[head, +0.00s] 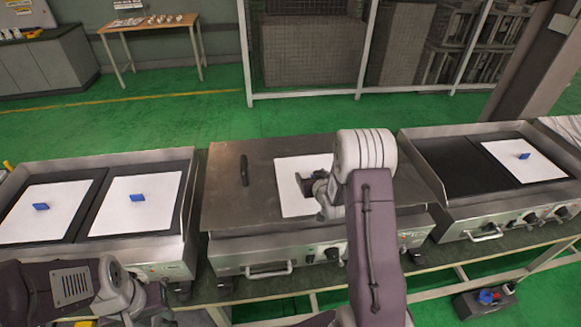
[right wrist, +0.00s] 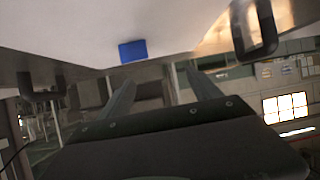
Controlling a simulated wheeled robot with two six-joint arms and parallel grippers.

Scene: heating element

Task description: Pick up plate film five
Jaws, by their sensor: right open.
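A white plate film (head: 291,205) lies on the middle heating unit, with no readable number. My right gripper (head: 303,183) is over it and hides part of it, including its blue handle in the head view. In the right wrist view, the film (right wrist: 75,30) and its blue handle (right wrist: 132,51) show ahead of the open, empty fingers (right wrist: 163,85). The handle is not between the fingertips. My left arm is at the lower left of the head view; its gripper's fingers cannot be made out.
The left unit (head: 190,215) holds two white films (head: 45,225) (head: 130,220) with blue handles. The right unit (head: 450,212) holds one film (head: 530,168) on its right half; its left half is bare. A dark handle (head: 244,170) stands on the middle unit's left.

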